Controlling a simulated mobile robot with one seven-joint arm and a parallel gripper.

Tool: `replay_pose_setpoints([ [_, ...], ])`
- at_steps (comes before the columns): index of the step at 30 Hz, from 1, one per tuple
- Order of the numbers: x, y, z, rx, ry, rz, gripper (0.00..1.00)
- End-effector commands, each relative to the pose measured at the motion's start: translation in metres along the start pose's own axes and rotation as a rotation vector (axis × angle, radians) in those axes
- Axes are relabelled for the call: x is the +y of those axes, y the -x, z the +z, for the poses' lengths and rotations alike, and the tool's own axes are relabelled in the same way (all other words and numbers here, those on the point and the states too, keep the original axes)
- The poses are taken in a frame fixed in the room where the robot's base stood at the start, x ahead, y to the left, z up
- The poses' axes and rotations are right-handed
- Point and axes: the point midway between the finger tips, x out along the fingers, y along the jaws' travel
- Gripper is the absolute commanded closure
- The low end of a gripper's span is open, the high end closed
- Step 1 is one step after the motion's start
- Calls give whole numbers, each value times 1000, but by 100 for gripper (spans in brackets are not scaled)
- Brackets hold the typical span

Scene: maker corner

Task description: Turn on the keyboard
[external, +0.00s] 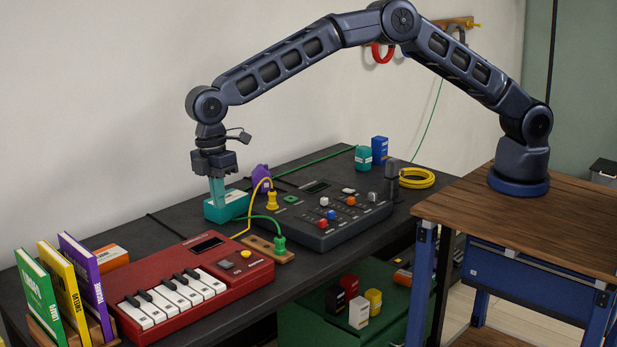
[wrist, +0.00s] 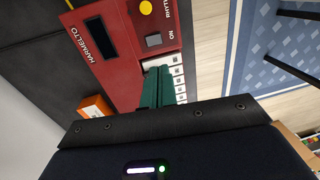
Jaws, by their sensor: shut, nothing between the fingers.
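The red keyboard (external: 190,292) lies on the dark table, with white and black keys, a small dark screen (external: 206,244) and buttons at its right end. In the wrist view the keyboard (wrist: 112,72) shows a grey square button (wrist: 153,40) beside the word ON, and a yellow round button (wrist: 146,7). My gripper (external: 217,204) points down with its teal fingers together and empty. In the wrist view the fingertips (wrist: 158,72) appear just below the grey button and cover part of the white keys. They look raised above the keyboard; the exact gap is unclear.
A teal box (external: 237,205) shows behind my fingers. A dark mixer (external: 325,215) stands to the right, with yellow and green cables by a wooden strip (external: 268,250). Upright books (external: 85,285) stand at the left. An orange box (external: 108,258) sits behind the keyboard.

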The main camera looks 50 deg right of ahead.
Motion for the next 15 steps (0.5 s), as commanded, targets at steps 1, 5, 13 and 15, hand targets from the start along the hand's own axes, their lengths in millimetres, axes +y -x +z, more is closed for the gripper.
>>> replay_pose_setpoints([
  [1,0,0,0,0,-1,0,100],
  [5,1,0,0,0,-1,1,100],
  [13,1,-17,0,-1,-1,1,100],
  [15,1,-27,0,-2,-1,1,100],
])
